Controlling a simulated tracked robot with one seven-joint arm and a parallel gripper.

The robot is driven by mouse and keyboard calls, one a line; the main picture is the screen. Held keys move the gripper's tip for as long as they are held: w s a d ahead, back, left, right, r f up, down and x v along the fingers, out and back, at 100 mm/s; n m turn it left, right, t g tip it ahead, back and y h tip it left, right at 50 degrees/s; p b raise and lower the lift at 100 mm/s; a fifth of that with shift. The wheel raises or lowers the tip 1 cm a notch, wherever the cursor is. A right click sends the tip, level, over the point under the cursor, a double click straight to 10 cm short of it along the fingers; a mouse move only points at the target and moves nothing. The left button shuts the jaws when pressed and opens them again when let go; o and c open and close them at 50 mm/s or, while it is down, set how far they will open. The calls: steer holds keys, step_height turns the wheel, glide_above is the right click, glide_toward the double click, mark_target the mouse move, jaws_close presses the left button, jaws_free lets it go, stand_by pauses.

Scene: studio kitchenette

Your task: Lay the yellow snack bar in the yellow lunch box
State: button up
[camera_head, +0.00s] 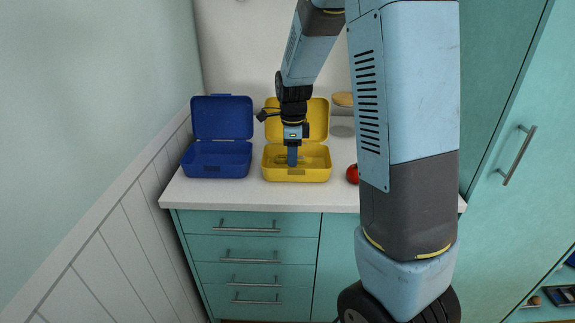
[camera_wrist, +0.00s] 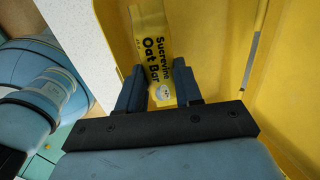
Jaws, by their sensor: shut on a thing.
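The yellow lunch box (camera_head: 297,176) stands open on the counter, its lid raised at the back. My gripper (camera_head: 292,160) points down into it. In the wrist view my gripper (camera_wrist: 161,88) is shut on the yellow snack bar (camera_wrist: 154,45), which has dark lettering reading "Oat Bar". The bar lies between the two fingers, with yellow box walls (camera_wrist: 285,90) around it. The fingers hide part of the bar in the head view. I cannot tell whether the bar touches the box floor.
An open blue lunch box (camera_head: 217,160) stands just left of the yellow one. A red round thing (camera_head: 353,174) sits to the right, partly behind my arm. The white counter (camera_head: 255,196) has a clear strip along its front edge.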

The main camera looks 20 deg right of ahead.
steer(key=shift+w+f, duration=0.4)
steer(key=shift+f, duration=1.6)
steer(key=shift+f, duration=0.1)
steer(key=o, duration=0.7)
steer(key=shift+o, duration=0.2)
steer(key=r, duration=1.1)
steer(key=shift+s+a+r, duration=0.15)
steer(key=shift+s+r, duration=0.1)
steer(key=shift+r, duration=0.05)
steer(key=shift+s+r, duration=0.15)
steer(key=shift+r, duration=0.3)
steer(key=s+r+n+t, duration=0.1)
steer(key=s+r+n, duration=0.2)
steer(key=s+n, duration=0.4)
steer(key=s+r+n+t, duration=0.2)
steer(key=s+r+n, duration=0.2)
steer(key=s+n, duration=0.3)
steer(key=s+r+n+t, duration=0.2)
steer(key=s+n, duration=0.5)
steer(key=s, duration=0.5)
steer(key=shift+s+d+r+n, duration=0.3)
steer(key=shift+d+r, duration=0.15)
steer(key=shift+r, duration=0.3)
